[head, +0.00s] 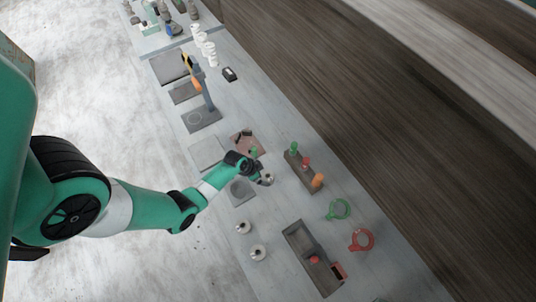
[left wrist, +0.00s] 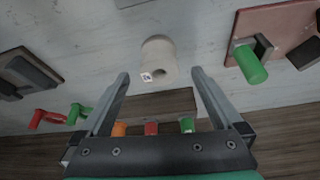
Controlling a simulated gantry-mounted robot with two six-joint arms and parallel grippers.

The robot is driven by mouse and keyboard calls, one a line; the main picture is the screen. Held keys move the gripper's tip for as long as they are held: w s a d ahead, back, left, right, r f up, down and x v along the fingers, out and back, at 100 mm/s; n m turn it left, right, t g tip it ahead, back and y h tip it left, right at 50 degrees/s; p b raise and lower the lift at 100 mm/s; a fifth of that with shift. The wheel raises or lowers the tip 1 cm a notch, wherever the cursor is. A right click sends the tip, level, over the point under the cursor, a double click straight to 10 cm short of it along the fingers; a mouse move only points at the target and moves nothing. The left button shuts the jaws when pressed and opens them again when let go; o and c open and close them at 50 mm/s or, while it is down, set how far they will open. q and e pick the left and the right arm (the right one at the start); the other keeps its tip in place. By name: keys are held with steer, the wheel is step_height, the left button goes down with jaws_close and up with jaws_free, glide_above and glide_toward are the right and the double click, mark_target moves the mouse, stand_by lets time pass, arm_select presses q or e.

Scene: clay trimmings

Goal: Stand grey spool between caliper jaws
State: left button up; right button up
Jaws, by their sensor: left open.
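A pale grey spool (left wrist: 158,55) with a round hole and a small white label shows in the left wrist view, just beyond the fingertips; in the head view a small grey object (head: 268,180) shows at the gripper. My left gripper (left wrist: 160,75) is open, its fingers apart and the spool not clamped; in the head view it (head: 259,178) hangs over the middle of the bench. A pinkish board (head: 240,137) carries dark upright blocks (left wrist: 306,53), which look like jaws. A green cylinder (left wrist: 250,64) is beside one block; whether it touches is unclear. My right gripper is not in view.
A brown rack (head: 293,164) with green, red and orange pegs stands right of the gripper. A green ring (head: 340,209), a red ring (head: 361,239) and a dark tray (head: 300,240) lie nearer. Two round metallic pieces (head: 257,252) sit near the bench's left edge. Grey pads lie farther back.

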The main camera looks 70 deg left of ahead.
mark_target(268, 176)
arm_select(q)
steer(key=shift+w+f, duration=0.2)
steer(key=shift+f, duration=0.4)
steer(key=shift+r, duration=0.1)
steer(key=b+x, duration=0.1)
steer(key=x, duration=0.1)
steer(key=b+x, duration=0.1)
steer(key=x, duration=0.2)
steer(key=shift+w, duration=0.25)
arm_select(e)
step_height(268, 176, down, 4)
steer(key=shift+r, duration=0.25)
arm_select(q)
steer(key=shift+c, duration=0.3)
